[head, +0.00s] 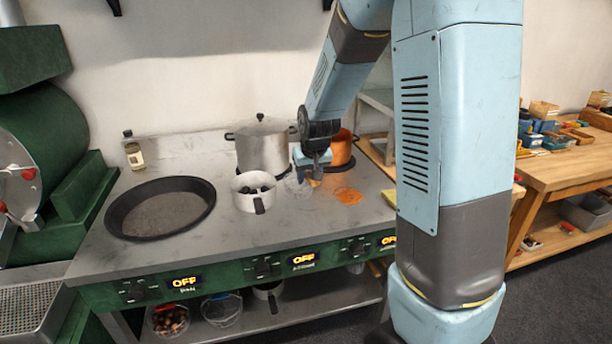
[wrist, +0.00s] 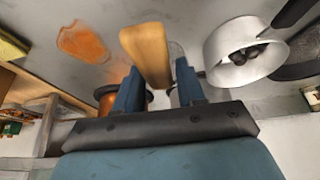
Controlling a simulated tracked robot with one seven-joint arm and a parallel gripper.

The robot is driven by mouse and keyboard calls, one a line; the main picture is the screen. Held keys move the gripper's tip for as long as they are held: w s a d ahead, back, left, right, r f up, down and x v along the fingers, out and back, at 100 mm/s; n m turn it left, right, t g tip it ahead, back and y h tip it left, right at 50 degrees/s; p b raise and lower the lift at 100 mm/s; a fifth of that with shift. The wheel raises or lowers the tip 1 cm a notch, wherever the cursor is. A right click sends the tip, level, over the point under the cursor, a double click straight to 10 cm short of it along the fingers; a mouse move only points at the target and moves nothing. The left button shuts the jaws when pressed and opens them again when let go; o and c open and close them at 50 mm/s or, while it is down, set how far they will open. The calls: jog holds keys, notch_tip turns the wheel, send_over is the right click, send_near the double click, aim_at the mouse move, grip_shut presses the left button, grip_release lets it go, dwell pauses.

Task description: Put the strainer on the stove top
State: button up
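The strainer shows as a faint wire mesh bowl (head: 297,186) in the head view, low over the stove top (head: 250,226), between the white saucepan and the orange spill. I cannot tell whether it touches the surface. Its wooden handle (wrist: 147,55) fills the space between my fingers in the wrist view, and a bit of mesh (wrist: 176,50) shows behind it. My gripper (head: 316,172) points down and is shut on the handle; it also shows in the wrist view (wrist: 160,88). The fingers hide part of the strainer in the head view.
A black pan (head: 160,208) lies at the left of the stove. The white saucepan (head: 256,191) holds dark chestnuts. A steel lidded pot (head: 262,146) and a copper pot (head: 342,148) stand at the back. A bottle (head: 133,150) is at the back left. The front stove area is clear.

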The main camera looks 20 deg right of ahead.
jog(key=o, duration=0.3)
jog(key=v, duration=1)
jog(key=shift+r, duration=0.35)
jog(key=s+d+r, duration=0.1)
jog(key=s+r, duration=0.3)
jog(key=s, duration=0.8)
jog(key=s+r, duration=0.4)
jog(key=s, duration=0.9)
jog(key=shift+s+d+t, duration=0.2)
jog(key=shift+d+t, duration=0.15)
jog(key=shift+t, duration=0.05)
